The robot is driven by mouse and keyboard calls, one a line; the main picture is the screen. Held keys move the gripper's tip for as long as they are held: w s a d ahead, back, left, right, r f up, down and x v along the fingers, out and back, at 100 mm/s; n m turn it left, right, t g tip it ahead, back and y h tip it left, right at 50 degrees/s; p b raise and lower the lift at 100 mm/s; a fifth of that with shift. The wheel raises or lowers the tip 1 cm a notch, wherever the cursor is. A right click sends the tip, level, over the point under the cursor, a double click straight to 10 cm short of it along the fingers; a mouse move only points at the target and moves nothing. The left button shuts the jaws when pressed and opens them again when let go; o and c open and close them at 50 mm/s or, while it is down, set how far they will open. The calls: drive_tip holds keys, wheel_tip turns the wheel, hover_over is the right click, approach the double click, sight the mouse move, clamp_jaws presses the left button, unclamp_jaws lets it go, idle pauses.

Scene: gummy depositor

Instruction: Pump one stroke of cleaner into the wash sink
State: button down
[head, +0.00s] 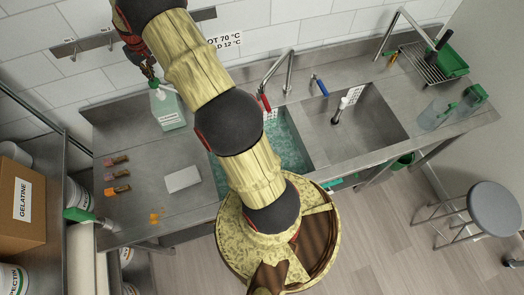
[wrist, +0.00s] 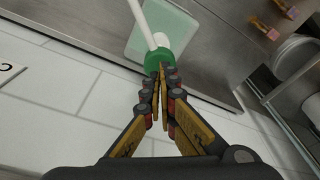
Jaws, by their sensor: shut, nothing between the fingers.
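The cleaner bottle (head: 169,112) is a pale green jug with a white label, upright on the steel counter at the back left. In the wrist view its body (wrist: 160,28), green collar (wrist: 157,60) and white spout (wrist: 138,18) show. My gripper (head: 149,77) is shut and empty at the top of the bottle. In the wrist view the fingertips (wrist: 161,72) overlap the green collar; I cannot tell whether they touch it. The left sink basin (head: 289,149) holds teal water and is partly hidden by my arm.
The right basin (head: 365,125) looks empty except for a white-headed brush (head: 339,112). A white block (head: 183,179) and several small coloured pieces (head: 117,174) lie on the left counter. A wall rail (head: 85,46) is close to my gripper.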

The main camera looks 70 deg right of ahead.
drive_tip(key=shift+r, duration=0.15)
wheel_tip(320, 180, up, 6)
drive_tip(key=shift+f+p, duration=0.1)
drive_tip(key=shift+p, duration=0.95)
